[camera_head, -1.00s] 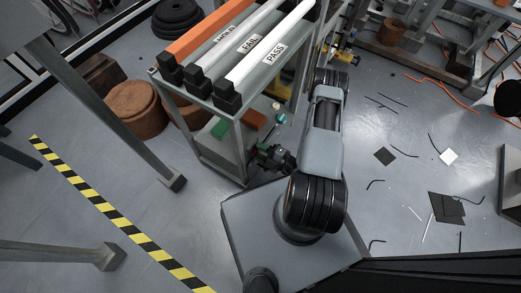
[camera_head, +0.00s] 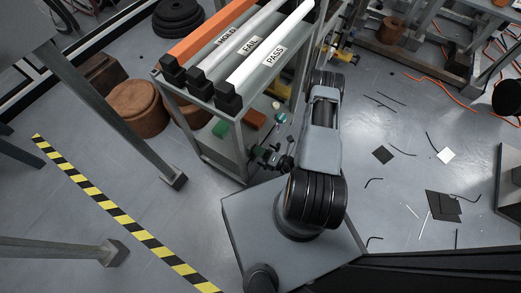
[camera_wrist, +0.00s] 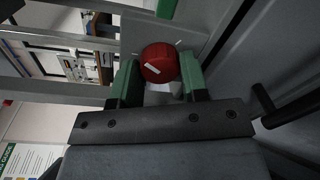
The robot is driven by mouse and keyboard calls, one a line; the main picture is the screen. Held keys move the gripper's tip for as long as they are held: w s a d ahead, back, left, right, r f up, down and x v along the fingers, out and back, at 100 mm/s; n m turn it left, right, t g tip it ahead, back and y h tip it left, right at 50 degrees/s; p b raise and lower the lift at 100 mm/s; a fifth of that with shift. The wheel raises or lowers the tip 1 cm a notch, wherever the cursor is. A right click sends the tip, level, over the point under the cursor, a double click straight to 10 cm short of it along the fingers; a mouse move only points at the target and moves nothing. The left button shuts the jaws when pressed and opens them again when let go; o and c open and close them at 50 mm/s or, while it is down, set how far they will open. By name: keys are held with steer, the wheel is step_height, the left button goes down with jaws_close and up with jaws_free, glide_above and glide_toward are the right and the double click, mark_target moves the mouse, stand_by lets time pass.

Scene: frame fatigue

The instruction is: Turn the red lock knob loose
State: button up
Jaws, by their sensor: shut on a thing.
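The red lock knob (camera_wrist: 160,62) is a round red knob with a small white mark on its face, in the upper middle of the wrist view. My gripper (camera_wrist: 158,78) has its two green-padded fingers on either side of the knob and is shut on it. The white mark lies at a slant. In the head view my gripper (camera_head: 270,156) is small and dark, low beside the grey rack, and the knob cannot be made out there.
The grey rack (camera_head: 205,108) holds orange, grey and white tubes labelled HOLD, FAIL and PASS. Brown round containers (camera_head: 138,108) stand left of it. Dark squares and wire scraps lie on the floor at right. A striped tape (camera_head: 110,205) crosses the floor at left.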

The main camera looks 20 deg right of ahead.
steer(key=n, duration=0.5)
steer(key=shift+n+p, duration=0.3)
stand_by(0.4)
steer(key=o, duration=0.9)
steer(key=shift+s+d, duration=0.1)
steer(key=shift+p+v, duration=1.4)
steer(key=shift+v, duration=5.35)
steer(key=shift+s, duration=0.15)
